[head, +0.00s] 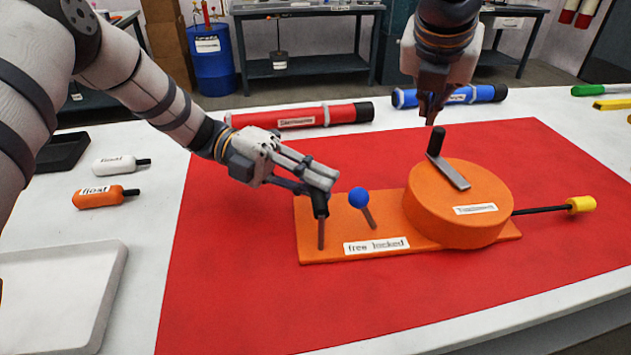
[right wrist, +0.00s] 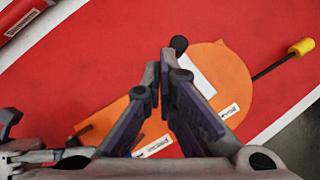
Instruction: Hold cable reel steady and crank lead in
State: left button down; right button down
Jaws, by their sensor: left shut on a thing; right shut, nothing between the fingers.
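The orange cable reel (head: 450,215) stands on an orange base plate (head: 320,252) on a red mat. A grey crank arm (head: 450,174) with an upright black knob (head: 436,141) lies on its top. A black lead (head: 540,210) with a yellow end (head: 581,205) sticks out at the right. A blue-ball lever (head: 358,197) stands by the "free locked" label (head: 376,246). My left gripper (head: 320,198) is shut on a dark-topped post (head: 321,232) at the plate's left end. My right gripper (head: 430,120) is shut and empty just above the knob; in the right wrist view its fingertips (right wrist: 165,62) appear beside the knob (right wrist: 179,44).
A red tube (head: 300,116) and a blue tube (head: 450,96) lie behind the mat. White and orange floats (head: 105,197), a black tray (head: 62,152) and a pale tray (head: 60,295) are at the left. The mat in front of the reel is clear.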

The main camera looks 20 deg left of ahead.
aim_at(430, 148)
notch_tip(430, 148, down, 8)
jog(key=shift+r, duration=0.15)
dwell(0.4)
jog(key=shift+w+d, duration=0.3)
jog(key=shift+w, duration=0.35)
jog(key=shift+w+d, duration=0.1)
jog(key=shift+w+d, duration=0.45)
jog(key=shift+w, duration=0.15)
